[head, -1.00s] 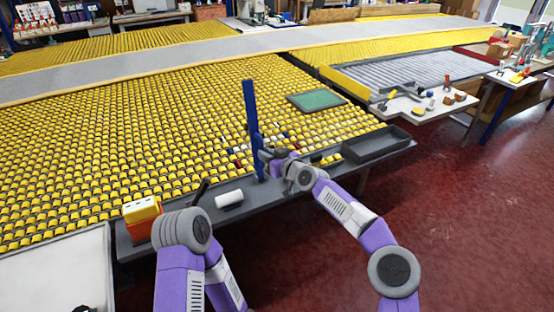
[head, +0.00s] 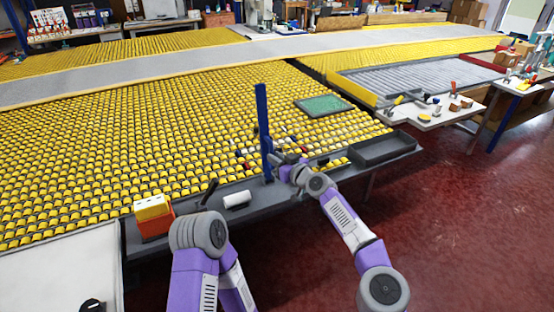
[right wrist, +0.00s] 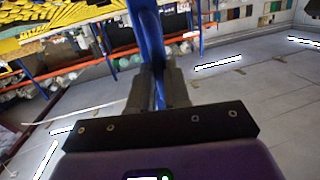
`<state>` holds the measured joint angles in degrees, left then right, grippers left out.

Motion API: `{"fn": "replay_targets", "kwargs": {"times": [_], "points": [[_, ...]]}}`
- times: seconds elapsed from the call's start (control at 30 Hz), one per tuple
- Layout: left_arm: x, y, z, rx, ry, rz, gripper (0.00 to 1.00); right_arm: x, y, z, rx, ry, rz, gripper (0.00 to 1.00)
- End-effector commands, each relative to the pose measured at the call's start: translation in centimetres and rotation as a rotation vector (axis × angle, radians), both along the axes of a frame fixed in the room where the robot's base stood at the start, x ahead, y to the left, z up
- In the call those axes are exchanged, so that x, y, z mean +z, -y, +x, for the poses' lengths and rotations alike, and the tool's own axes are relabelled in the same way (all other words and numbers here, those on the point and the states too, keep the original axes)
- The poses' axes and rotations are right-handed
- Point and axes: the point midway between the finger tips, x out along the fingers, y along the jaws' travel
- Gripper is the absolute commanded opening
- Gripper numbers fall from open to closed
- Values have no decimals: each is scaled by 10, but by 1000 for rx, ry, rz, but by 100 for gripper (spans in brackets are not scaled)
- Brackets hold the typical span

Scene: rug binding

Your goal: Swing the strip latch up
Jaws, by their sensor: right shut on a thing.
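The blue strip latch (head: 262,120) stands nearly upright at the front edge of the yellow roller table, just left of my right gripper. My right gripper (head: 276,161) is shut on it at its lower part. In the right wrist view the blue bar (right wrist: 147,35) runs up from between the dark fingers (right wrist: 154,88). My left gripper (head: 208,193) is over the grey front ledge, left of the white roll, mostly hidden behind its own wrist; its jaw opening cannot be made out.
A white roll (head: 237,199) and an orange and yellow box (head: 153,215) sit on the grey ledge (head: 185,207). A dark tray (head: 386,149) is at the right. A green pad (head: 324,105) lies on the rollers (head: 90,160). Red floor is clear at right.

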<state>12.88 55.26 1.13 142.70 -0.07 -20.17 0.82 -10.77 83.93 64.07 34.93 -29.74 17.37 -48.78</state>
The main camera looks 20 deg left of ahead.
Motion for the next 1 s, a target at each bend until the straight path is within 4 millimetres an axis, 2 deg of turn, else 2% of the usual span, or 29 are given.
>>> {"fn": "replay_targets", "kwargs": {"times": [0.03, 0.2, 0.67, 1.0], "points": [[0, 0, 0, 0, 0, 0, 43, -1, 0, 0, 1, -1, -3, 18], [0, 0, 0, 0, 0, 0, 43, -1, 0, 0, 1, 0, -2, 42], [0, 0, 0, 0, 0, 0, 43, 2, 4, -3, 1, 2, -2, 42], [0, 0, 0, 0, 0, 0, 43, 5, 28, -17, 1, 3, -3, 42]]}}
